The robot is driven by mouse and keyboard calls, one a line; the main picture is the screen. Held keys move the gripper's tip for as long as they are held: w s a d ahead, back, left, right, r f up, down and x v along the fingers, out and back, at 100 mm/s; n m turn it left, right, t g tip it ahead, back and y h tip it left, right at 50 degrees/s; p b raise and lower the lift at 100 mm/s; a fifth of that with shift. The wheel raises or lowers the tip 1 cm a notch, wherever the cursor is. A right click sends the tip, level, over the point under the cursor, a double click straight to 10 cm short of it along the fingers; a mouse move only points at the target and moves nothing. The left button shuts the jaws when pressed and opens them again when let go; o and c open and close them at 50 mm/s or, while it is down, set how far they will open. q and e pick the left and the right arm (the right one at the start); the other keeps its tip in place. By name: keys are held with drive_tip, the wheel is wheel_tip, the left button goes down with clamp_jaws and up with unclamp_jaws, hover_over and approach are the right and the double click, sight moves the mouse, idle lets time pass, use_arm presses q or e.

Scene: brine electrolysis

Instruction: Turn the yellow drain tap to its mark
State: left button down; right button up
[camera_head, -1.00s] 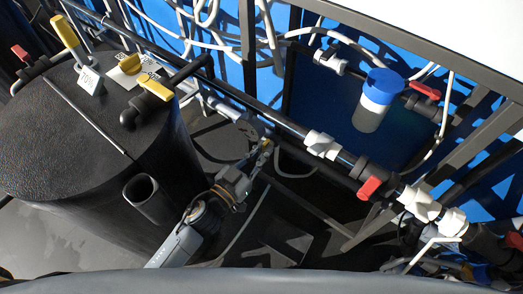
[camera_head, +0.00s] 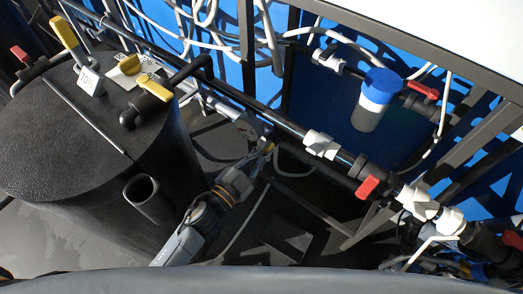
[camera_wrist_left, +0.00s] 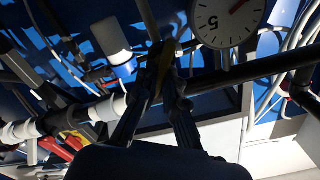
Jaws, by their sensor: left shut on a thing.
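My left gripper (camera_head: 265,151) reaches up from the bottom of the head view to the pipe beside the black tank. It is shut on a small yellow tap (camera_head: 269,147), mostly hidden between its fingers. In the left wrist view the two dark fingers (camera_wrist_left: 166,60) close around a thin, shadowed yellowish piece (camera_wrist_left: 163,72). I cannot make out the tap's mark or its exact angle. My right gripper is not in view.
The black tank (camera_head: 60,150) stands at left, with yellow handles (camera_head: 155,87) on top. A pipe with white unions (camera_head: 321,144) and a red-handled valve (camera_head: 368,187) runs right. A blue-capped filter (camera_head: 377,90) hangs behind. The wrist view shows a dial (camera_wrist_left: 225,18).

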use_arm(q)
drive_tip(key=m, duration=0.3)
drive_tip(key=m+b, duration=0.1)
drive_tip(key=m, duration=0.6)
drive_tip(key=shift+s+d+f+m, duration=0.1)
drive_tip(key=shift+d+f+m, duration=0.05)
drive_tip(key=shift+f+m, duration=0.15)
idle(0.4)
drive_tip(key=c, duration=1.4)
unclamp_jaws()
drive_tip(key=shift+c, duration=0.2)
drive_tip(key=v, duration=0.7)
drive_tip(key=shift+s, duration=0.2)
